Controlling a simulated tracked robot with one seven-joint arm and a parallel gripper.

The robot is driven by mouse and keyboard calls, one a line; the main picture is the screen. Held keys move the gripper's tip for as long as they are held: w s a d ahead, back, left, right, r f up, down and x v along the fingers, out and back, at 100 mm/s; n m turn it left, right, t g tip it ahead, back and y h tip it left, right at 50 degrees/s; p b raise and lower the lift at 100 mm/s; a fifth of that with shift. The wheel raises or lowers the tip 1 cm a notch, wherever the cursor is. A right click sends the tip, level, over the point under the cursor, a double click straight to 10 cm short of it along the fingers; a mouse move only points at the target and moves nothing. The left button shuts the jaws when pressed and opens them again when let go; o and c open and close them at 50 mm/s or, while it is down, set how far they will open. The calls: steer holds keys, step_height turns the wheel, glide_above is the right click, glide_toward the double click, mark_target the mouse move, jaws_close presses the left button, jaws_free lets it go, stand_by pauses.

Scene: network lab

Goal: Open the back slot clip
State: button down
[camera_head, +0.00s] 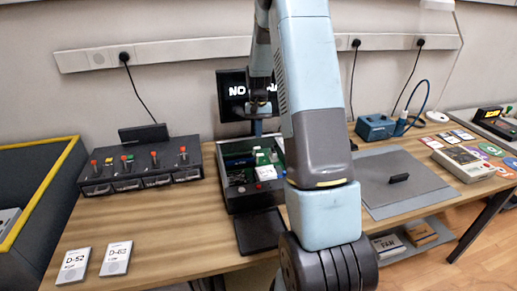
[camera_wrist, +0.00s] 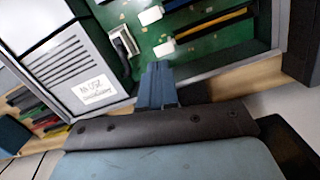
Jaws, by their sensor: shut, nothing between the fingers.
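The open case (camera_head: 236,198) stands mid-table in the head view, with a green circuit board inside. In the wrist view the green board (camera_wrist: 128,12) carries a dark blue slot and a yellow-edged slot (camera_wrist: 212,25). Each slot has a white clip at its left end: one clip (camera_wrist: 151,15) higher in the picture, the other clip (camera_wrist: 165,47) lower. I cannot tell from this view which is the back one. My gripper (camera_wrist: 157,70) is shut and empty, its fingertips just below the lower clip in the picture. I cannot tell whether they touch. In the head view my arm partly hides the case.
A grey power unit (camera_wrist: 72,62) with a white label sits beside the board. A switch panel (camera_head: 140,170) stands left of the case and a dark monitor (camera_head: 233,95) behind it. Two label cards (camera_head: 117,258) lie front left. A grey mat (camera_head: 385,205) lies to the right.

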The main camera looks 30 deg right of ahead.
steer(key=shift+s+a+f, duration=0.1)
steer(key=shift+f, duration=0.95)
steer(key=shift+s+f, duration=0.1)
steer(key=shift+f, duration=0.95)
